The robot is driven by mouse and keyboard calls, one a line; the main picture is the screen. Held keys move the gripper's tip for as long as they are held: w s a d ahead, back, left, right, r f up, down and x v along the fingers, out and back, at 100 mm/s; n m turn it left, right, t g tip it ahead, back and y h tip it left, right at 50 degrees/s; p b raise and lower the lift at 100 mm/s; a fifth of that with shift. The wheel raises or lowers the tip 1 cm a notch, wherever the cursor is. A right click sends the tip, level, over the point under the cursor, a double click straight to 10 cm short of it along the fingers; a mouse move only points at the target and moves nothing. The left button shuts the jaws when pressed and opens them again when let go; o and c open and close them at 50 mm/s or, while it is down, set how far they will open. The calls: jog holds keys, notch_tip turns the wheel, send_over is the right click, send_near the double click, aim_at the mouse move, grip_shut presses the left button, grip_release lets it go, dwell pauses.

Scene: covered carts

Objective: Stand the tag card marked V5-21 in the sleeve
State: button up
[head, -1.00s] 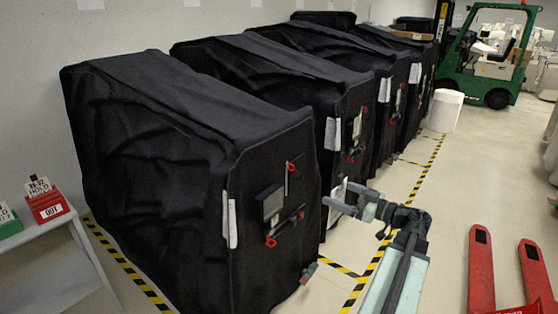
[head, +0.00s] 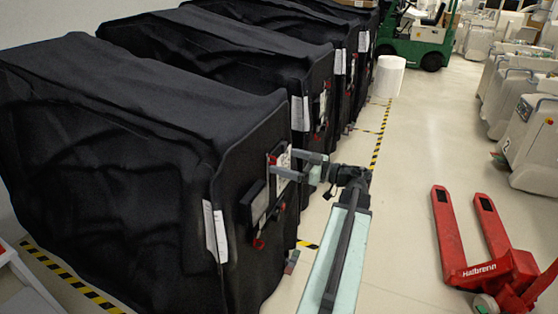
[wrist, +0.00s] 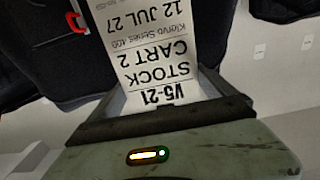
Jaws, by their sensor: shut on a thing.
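The white tag card marked V5-21 (wrist: 155,52) fills the top middle of the wrist view, its print upside down, reading STOCK, CART 2, 12 JUL 27. My gripper (wrist: 152,112) is shut on its near end. In the head view, my gripper (head: 290,172) is at the front face of the nearest black-covered cart (head: 225,150), with the card (head: 285,158) standing up from it. A dark holder with a grey face (head: 258,206), which looks like the sleeve, is on that cart front, below and left of the card. Its opening cannot be made out.
A red strap end (head: 259,244) hangs below the holder; another red piece (wrist: 76,22) shows left of the card. A white paper (head: 215,232) is on the cart's left edge. More covered carts stand behind. A red pallet jack (head: 480,250) is at right, with open floor between.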

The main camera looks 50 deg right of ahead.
jog(key=shift+w+a, duration=0.15)
jog(key=shift+w, duration=0.05)
jog(key=shift+w+a+f, duration=0.2)
jog(key=shift+w+a, duration=0.05)
jog(key=shift+w, duration=0.45)
jog(key=b, duration=0.2)
send_over(255, 203)
jog(key=w+d, duration=0.2)
jog(key=d, duration=0.2)
jog(key=shift+s+d+f, duration=0.1)
jog(key=shift+f, duration=0.8)
notch_tip(255, 203, down, 10)
jog(key=b, duration=1)
jog(key=shift+f, duration=0.2)
jog(key=shift+f+b, duration=0.1)
jog(key=shift+b, duration=0.3)
jog(key=shift+f+b, duration=1)
jog(key=o, duration=1)
jog(key=shift+c, duration=0.2)
